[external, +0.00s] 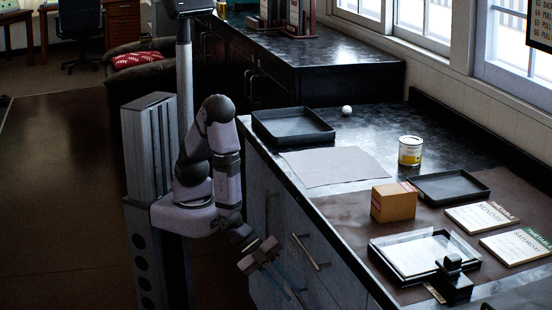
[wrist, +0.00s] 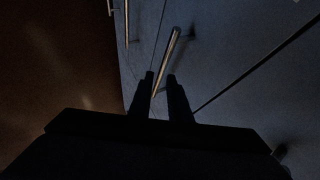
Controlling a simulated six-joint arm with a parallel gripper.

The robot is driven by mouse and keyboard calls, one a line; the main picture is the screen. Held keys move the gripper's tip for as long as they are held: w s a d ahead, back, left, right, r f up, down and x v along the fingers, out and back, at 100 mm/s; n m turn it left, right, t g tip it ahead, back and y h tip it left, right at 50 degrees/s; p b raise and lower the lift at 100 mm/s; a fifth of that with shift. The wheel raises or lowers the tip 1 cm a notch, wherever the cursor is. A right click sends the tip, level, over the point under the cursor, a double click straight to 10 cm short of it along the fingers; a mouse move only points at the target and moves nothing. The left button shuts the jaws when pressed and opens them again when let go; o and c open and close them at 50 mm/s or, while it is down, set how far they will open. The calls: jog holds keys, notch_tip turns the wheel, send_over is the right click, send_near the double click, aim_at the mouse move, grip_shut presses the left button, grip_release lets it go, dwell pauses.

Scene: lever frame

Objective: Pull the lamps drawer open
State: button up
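The cabinet front under the black counter has bar handles; no label reading "lamps" is legible, so I cannot tell which drawer it is. One metal bar handle (external: 305,252) slants across the front, right of my gripper (external: 268,262). In the wrist view a bar handle (wrist: 171,46) lies ahead of my gripper (wrist: 161,77), and its lower end shows in the gap between the two dark fingers. The fingers are apart and hold nothing. I cannot tell whether they reach around the bar. The drawer fronts I can see look shut.
Another handle (wrist: 126,22) shows at the wrist view's upper left. On the counter stand a black tray (external: 292,137), a grey sheet (external: 332,166), a yellow can (external: 410,151), a cardboard box (external: 393,203) and a stamp-like black object (external: 453,278). The floor left of the cabinet is open.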

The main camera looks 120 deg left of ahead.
notch_tip(320, 180, up, 2)
jog(key=w+d+m+t+b, duration=0.1)
jog(key=w+m+t, duration=0.1)
jog(key=m+t, duration=0.15)
jog(key=m+t+p, duration=0.3)
jog(key=m+t, duration=0.3)
jog(key=t, duration=0.1)
send_near(307, 251)
jog(key=w, duration=0.3)
jog(key=shift+s+d+r+g, duration=0.15)
jog(key=shift+s+d+g, duration=0.05)
jog(key=shift+g, duration=0.05)
jog(key=shift+w+y, duration=0.1)
jog(key=shift+y, duration=0.2)
jog(key=shift+w+r+p, duration=0.2)
jog(key=shift+w+r, duration=0.05)
jog(key=shift+w, duration=1.5)
jog(key=shift+w+r+p, duration=0.15)
jog(key=shift+w+r, duration=0.05)
jog(key=shift+w, duration=1.55)
grip_shut()
